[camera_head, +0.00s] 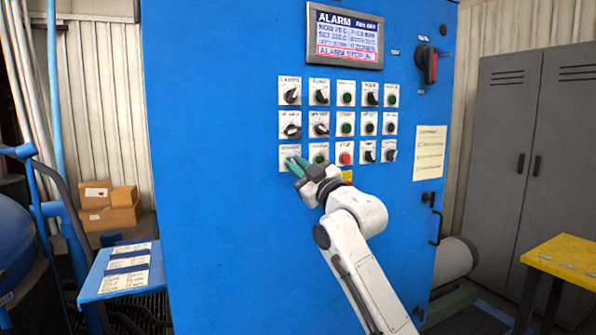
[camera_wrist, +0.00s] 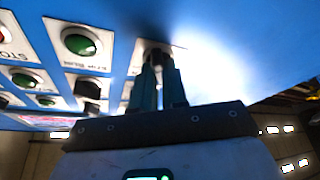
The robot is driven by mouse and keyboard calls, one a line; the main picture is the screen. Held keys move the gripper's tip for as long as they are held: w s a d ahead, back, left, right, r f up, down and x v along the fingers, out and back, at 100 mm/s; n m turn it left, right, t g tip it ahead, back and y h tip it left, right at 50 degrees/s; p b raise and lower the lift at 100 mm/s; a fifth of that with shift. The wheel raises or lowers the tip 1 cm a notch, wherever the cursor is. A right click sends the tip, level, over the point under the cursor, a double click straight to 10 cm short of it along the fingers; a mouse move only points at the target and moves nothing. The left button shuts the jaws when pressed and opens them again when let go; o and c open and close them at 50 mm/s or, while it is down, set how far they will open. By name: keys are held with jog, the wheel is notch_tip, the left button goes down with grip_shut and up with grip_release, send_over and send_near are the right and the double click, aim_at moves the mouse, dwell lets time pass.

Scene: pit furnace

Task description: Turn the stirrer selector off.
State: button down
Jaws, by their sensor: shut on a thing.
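The stirrer selector, a black knob on a white plate (camera_head: 284,152), is at the bottom left of the grid of controls on the blue cabinet; its small label is too blurred to read fully. My gripper (camera_head: 293,163) reaches up to it from the lower right, its green fingers covering most of the knob. In the wrist view the two fingers of my gripper (camera_wrist: 158,75) are closed around the dark selector knob (camera_wrist: 154,55). The knob's pointer direction is hidden by the fingers.
Right of the knob are a green button (camera_head: 319,159) and a red stop button (camera_head: 345,159). More selectors and buttons fill the rows above. An alarm screen (camera_head: 345,38) is overhead. A yellow table (camera_head: 568,258) stands at the right.

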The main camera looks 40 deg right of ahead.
jog(key=shift+a+r, duration=0.1)
jog(key=c, duration=1.2)
grip_release()
jog(key=shift+o, duration=0.2)
jog(key=b+v, duration=0.2)
jog(key=v, duration=0.8)
jog(key=shift+s, duration=0.35)
jog(key=shift+f, duration=0.3)
